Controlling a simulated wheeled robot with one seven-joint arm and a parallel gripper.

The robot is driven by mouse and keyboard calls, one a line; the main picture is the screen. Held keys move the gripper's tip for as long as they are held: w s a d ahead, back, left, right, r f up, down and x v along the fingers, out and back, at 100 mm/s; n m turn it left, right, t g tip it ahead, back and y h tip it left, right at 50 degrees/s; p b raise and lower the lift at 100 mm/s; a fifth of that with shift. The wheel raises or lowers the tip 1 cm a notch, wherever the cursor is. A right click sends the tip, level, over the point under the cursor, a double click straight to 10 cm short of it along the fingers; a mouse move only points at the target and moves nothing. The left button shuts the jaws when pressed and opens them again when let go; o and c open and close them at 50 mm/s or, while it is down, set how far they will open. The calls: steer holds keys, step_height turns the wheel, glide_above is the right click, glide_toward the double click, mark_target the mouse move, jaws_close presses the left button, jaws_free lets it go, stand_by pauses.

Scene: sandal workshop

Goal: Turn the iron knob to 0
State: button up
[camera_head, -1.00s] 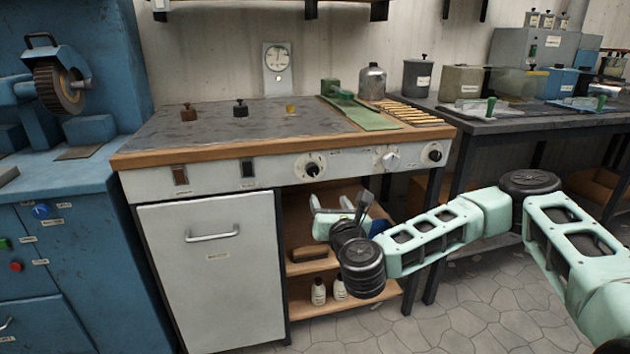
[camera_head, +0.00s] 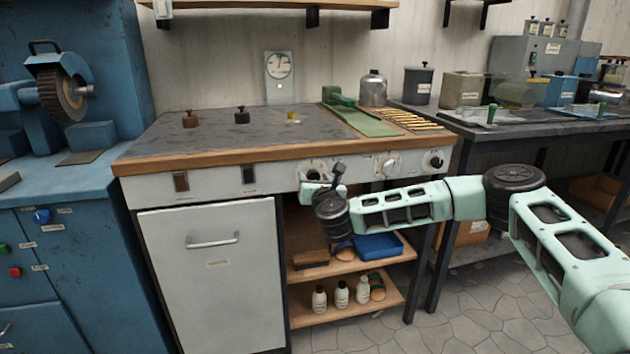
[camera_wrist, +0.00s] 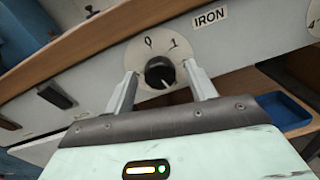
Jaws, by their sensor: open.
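The iron knob (camera_wrist: 159,73) is a round black knob on a pale dial plate marked 0 and 1, beside a label (camera_wrist: 209,16) reading IRON. A light pointer line on it points to the lower right in the tilted wrist view, away from both marks. My gripper (camera_wrist: 160,80) is open, with one finger on each side of the knob and visible gaps between fingers and knob. In the head view my gripper (camera_head: 318,188) is at the bench's front panel and partly hides the dial plate (camera_head: 313,166).
The wooden bench edge (camera_head: 230,158) juts above the panel. Below are shelves with a blue tray (camera_head: 378,246) and white bottles.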

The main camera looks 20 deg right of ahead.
steer(key=shift+w, duration=0.2)
steer(key=c, duration=1)
